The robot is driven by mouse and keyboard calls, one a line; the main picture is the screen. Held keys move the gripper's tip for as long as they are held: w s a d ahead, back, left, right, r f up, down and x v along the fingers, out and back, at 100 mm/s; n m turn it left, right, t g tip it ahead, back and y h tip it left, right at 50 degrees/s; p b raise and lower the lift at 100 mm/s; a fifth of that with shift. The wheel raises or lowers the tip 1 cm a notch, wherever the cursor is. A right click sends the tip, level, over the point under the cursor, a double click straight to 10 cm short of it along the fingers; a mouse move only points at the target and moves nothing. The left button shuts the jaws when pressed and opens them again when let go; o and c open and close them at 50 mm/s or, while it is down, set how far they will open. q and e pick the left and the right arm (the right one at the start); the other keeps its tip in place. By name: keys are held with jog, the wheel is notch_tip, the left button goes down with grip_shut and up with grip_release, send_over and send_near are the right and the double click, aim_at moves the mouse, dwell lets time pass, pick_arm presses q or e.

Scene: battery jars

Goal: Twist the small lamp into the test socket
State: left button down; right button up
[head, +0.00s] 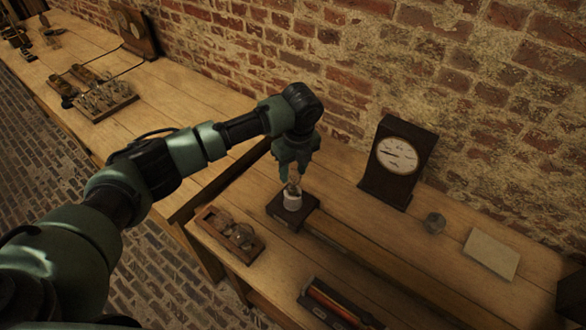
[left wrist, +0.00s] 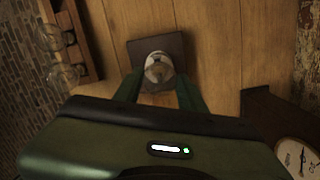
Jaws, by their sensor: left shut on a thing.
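The small lamp (head: 293,187) is a small glass bulb above the white test socket (head: 292,201). The socket stands on a dark square base (head: 280,211) on the wooden bench. My left gripper (head: 291,180) points down over the socket and is shut on the lamp. In the left wrist view the lamp (left wrist: 158,70) shows between the two green fingers (left wrist: 158,88), in line with the socket and its dark base (left wrist: 165,46). I cannot tell how deep the lamp sits in the socket. My right gripper is not in view.
A wooden tray (head: 205,219) with round glass bulbs stands left of the socket. A dark case (head: 335,304) lies in front.

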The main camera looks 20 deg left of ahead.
pick_arm(q)
jog(key=shift+f, duration=0.55)
dwell(0.5)
jog(key=shift+f+p, duration=0.1)
jog(key=shift+p, duration=0.25)
dwell(0.3)
jog(key=shift+m+p, duration=0.35)
jog(key=shift+m, duration=0.35)
jog(key=m+p, duration=0.1)
jog(key=m, duration=0.2)
jog(key=shift+m+t+h, duration=0.3)
jog(key=shift+m, duration=0.8)
